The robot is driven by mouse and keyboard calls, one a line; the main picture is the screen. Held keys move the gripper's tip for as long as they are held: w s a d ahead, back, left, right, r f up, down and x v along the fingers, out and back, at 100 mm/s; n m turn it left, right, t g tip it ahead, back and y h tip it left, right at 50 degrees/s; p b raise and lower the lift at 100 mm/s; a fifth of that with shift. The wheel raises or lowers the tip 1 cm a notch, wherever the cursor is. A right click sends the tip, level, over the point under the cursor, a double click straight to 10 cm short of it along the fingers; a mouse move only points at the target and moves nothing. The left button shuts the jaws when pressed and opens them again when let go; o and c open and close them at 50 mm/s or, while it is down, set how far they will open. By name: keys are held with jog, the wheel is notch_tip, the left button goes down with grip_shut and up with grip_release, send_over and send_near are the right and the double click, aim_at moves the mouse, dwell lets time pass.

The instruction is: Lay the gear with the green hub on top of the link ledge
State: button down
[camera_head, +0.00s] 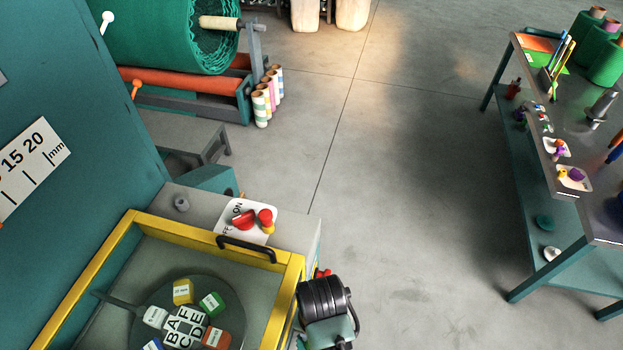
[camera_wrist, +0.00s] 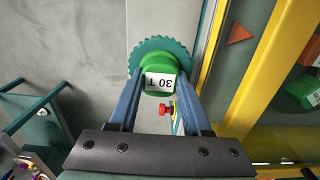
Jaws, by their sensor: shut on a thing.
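The gear with the green hub (camera_wrist: 158,78) shows in the wrist view, a dark green toothed disc behind a bright green hub with a white "30 T" label. My gripper (camera_wrist: 160,88) has its two blue fingers shut on the hub, one on each side. In the head view my dark wrist (camera_head: 325,298) is at the front right corner of the yellow-framed machine; the fingers and gear are hidden there. I cannot tell for sure which surface is the link ledge.
A grey top (camera_head: 290,225) holds a red switch (camera_head: 243,219) and a red button (camera_head: 265,215). A teal workbench (camera_head: 545,170) stands right; open floor lies between.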

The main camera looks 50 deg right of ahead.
jog(key=shift+s+f, duration=0.1)
jog(key=shift+f, duration=3.25)
jog(key=shift+f, duration=0.2)
jog(key=shift+c, duration=1.7)
grip_release()
jog(key=shift+r, duration=0.15)
notch_tip(320, 180, up, 12)
jog(key=shift+r, duration=0.1)
